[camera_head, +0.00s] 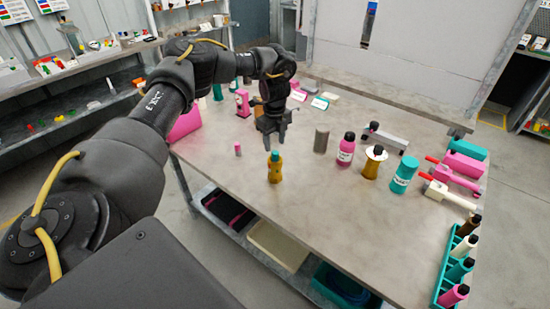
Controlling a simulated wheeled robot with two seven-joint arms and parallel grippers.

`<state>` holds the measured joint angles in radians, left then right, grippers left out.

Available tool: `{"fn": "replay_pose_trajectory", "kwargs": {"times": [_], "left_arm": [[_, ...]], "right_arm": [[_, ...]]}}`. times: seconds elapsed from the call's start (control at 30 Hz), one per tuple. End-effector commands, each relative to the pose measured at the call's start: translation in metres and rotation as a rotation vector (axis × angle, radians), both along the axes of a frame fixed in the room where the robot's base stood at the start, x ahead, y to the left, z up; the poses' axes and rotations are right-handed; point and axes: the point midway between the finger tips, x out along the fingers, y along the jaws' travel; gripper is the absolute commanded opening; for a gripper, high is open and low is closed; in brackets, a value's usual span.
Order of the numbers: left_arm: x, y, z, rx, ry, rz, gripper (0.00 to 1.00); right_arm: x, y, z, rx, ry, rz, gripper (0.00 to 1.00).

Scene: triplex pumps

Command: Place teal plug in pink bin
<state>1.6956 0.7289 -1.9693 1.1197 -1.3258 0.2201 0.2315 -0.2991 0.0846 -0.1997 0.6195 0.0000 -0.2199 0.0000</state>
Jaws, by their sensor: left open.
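My left gripper (274,140) points down over the middle of the table, its fingers apart. Just in front of it in the picture stands an upright gold bottle-shaped piece (275,172) with a teal part (275,157) and a dark tip at its top. This teal part may be the teal plug; I cannot tell for sure. I see nothing between the fingers, and whether they touch the piece is unclear. A pink bin (187,122) stands at the table's left edge, partly hidden by my left arm. My right gripper is out of view.
A small pink cylinder (238,149) stands left of the gripper. A grey cylinder (321,140), a pink bottle (346,150), a gold piece (374,162) and a teal bottle (404,175) stand to the right. A teal rack (446,268) holds bottles at the right edge. The front tabletop is clear.

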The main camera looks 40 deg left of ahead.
Motion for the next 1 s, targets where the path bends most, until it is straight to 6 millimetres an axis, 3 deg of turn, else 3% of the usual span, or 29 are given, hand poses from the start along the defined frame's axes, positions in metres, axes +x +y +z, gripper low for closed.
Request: {"fn": "replay_pose_trajectory", "kwargs": {"times": [0.17, 0.33, 0.5, 0.77, 1.0], "left_arm": [[-0.001, -0.001, -0.006, 0.000, 0.002, -0.001, 0.47], [-0.002, -0.003, -0.030, 0.002, 0.004, -0.001, 0.47], [-0.001, -0.003, -0.049, 0.000, 0.002, 0.000, 0.47], [0.000, -0.003, -0.052, 0.000, 0.000, 0.000, 0.47], [0.000, -0.003, -0.052, 0.000, 0.000, -0.001, 0.16]], "right_arm": [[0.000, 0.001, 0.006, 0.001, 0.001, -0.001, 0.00], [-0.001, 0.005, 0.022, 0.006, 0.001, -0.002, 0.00], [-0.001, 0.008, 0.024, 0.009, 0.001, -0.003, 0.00], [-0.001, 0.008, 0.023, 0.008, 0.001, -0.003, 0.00], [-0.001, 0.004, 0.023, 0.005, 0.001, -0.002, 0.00]]}}
